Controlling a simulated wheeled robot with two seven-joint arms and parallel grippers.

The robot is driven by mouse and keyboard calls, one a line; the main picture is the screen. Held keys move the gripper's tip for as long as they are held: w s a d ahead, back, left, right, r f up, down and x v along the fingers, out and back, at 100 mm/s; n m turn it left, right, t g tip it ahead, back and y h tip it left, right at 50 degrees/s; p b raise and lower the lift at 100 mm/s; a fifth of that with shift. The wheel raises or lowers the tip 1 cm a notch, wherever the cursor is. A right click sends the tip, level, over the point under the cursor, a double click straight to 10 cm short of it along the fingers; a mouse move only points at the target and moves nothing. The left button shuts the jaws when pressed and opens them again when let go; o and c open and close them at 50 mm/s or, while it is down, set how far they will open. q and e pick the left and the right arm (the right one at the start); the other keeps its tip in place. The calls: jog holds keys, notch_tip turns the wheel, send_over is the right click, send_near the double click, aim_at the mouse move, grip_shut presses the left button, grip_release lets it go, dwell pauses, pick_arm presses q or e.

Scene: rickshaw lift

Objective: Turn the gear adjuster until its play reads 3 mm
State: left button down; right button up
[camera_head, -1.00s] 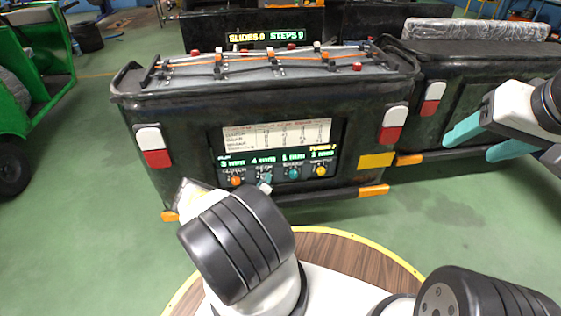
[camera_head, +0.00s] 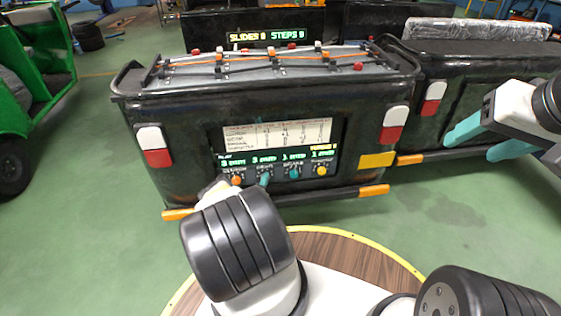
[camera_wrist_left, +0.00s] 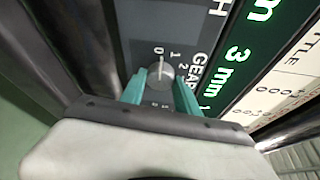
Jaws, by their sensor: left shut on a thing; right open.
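The grey gear adjuster knob (camera_wrist_left: 160,74) sits on a dark panel by the label GEAR, with a dial scale around it. The green display (camera_wrist_left: 238,55) beside it reads 3 mm. My left gripper (camera_wrist_left: 161,92) is shut on the knob, one teal finger on each side. My right gripper (camera_head: 469,149) is open and empty at the right.
A printed chart (camera_head: 278,134) is above. Orange-ended bumper parts (camera_head: 374,191) run below the panel.

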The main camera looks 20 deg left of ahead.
dwell(0.4)
pick_arm(q)
jog(key=c, duration=0.9)
grip_release()
jog(key=s+d, duration=0.1)
jog(key=s, duration=0.6)
jog(key=shift+s+r, duration=0.2)
jog(key=shift+s, duration=0.2)
jog(key=shift+d, duration=0.1)
